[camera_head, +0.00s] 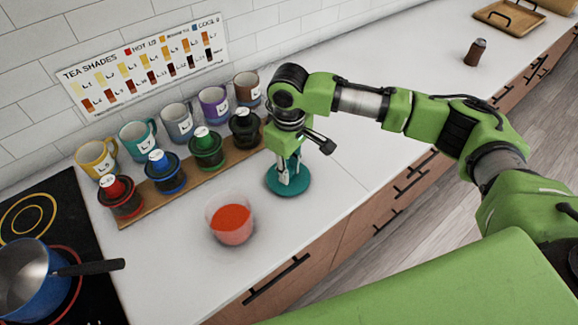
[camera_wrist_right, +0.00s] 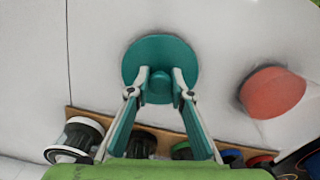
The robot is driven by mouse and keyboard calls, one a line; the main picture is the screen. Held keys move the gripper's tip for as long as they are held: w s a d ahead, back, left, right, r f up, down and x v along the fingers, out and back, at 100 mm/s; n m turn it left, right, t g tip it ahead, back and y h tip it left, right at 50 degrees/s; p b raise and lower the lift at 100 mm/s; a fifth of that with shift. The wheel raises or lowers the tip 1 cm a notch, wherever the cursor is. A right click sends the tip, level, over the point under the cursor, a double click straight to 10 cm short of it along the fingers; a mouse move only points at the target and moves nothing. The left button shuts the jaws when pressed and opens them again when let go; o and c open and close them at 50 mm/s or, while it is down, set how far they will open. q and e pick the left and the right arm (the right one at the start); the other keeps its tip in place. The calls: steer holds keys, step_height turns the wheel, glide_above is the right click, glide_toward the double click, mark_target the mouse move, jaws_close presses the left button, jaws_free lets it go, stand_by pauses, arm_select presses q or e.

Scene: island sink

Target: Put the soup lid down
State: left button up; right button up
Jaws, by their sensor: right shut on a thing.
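The soup lid (camera_head: 302,187) is a round teal disc with a small knob. It lies flat, at or just above the white counter, to the right of the soup bowl; I cannot tell whether it touches. My right gripper (camera_head: 288,178) points down and is shut on the lid's knob. In the right wrist view the lid (camera_wrist_right: 158,48) shows with the gripper's fingers (camera_wrist_right: 160,84) on both sides of the knob. The soup bowl (camera_head: 231,222) is clear-walled with red-orange soup and is uncovered. It also shows in the right wrist view (camera_wrist_right: 272,92). My left gripper is out of view.
A wooden board (camera_head: 152,207) carries several dark jars with coloured lids, with labelled mugs behind. A blue pot (camera_head: 32,285) stands on the black stove at the left. A small brown shaker (camera_head: 475,52) and a wooden tray (camera_head: 505,17) are far right. Counter between is free.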

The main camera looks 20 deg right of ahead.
steer(key=o, duration=0.9)
steer(key=shift+f, duration=0.1)
step_height(320, 180, up, 12)
steer(key=shift+r+b, duration=0.15)
steer(key=shift+b, duration=1.05)
